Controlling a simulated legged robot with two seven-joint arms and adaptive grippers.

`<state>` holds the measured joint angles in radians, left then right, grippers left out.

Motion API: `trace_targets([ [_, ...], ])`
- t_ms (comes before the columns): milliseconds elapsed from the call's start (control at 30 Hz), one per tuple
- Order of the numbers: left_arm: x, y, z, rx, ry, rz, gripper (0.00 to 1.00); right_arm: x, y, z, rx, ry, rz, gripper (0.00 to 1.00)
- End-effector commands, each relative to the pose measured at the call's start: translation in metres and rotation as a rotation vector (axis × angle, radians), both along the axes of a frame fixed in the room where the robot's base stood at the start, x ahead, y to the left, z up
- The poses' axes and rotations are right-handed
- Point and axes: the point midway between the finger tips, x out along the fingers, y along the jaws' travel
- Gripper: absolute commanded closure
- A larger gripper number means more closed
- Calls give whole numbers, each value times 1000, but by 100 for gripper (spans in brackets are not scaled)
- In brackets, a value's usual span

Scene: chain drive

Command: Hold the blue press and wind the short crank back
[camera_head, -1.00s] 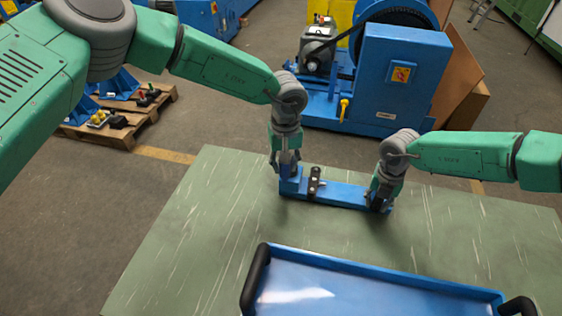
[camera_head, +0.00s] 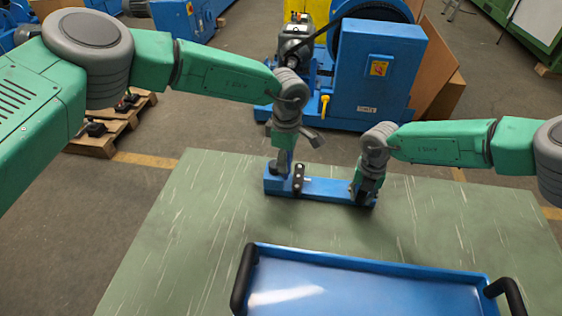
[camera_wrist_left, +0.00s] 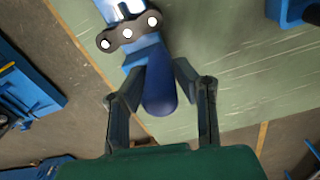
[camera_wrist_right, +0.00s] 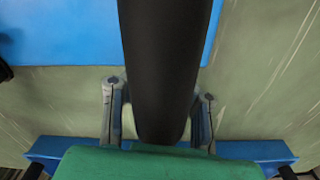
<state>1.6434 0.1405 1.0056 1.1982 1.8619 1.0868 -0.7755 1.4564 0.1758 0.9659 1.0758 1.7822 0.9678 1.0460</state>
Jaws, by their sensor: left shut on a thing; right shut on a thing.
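A blue bar-shaped body (camera_head: 325,190), apparently the press, lies on the green tabletop. A dark chain link (camera_head: 298,178) sits across it near its left end; the left wrist view shows the link's pale round pins (camera_wrist_left: 128,34). My left gripper (camera_head: 281,168) is shut on a blue rounded grip (camera_wrist_left: 159,95) beside the link. My right gripper (camera_head: 362,192) is shut on a thick black grip (camera_wrist_right: 165,60) at the bar's right end. A grey piece (camera_head: 312,138) sticks out beside my left wrist. I cannot tell which part is the short crank. The fingers partly hide both bar ends.
A blue tray (camera_head: 370,258) with black handles is in front of the bar, with green tabletop (camera_head: 200,215) between and around them. Behind the table stands a blue machine (camera_head: 378,75) with a large wheel. A pallet (camera_head: 95,143) with parts is on the floor at left.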

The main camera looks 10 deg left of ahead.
Motion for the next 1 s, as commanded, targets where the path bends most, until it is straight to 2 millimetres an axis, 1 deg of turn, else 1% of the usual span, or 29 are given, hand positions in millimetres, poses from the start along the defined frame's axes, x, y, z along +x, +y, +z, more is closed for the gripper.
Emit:
trace_targets([
  [33, 2, -5, 1, -6, -3, 41, 100, -1, 4, 1, 5, 0, 4, 100],
  [300, 13, -12, 1, -6, -2, 298, 100, -1, 4, 1, 6, 1, 5, 100],
  [600, 26, -16, 1, -5, 0, 583, 100, -1, 4, 1, 6, 1, 5, 100],
  [1000, 46, -16, 1, -6, 1, 964, 100, -2, 4, 1, 6, 2, 5, 100],
])
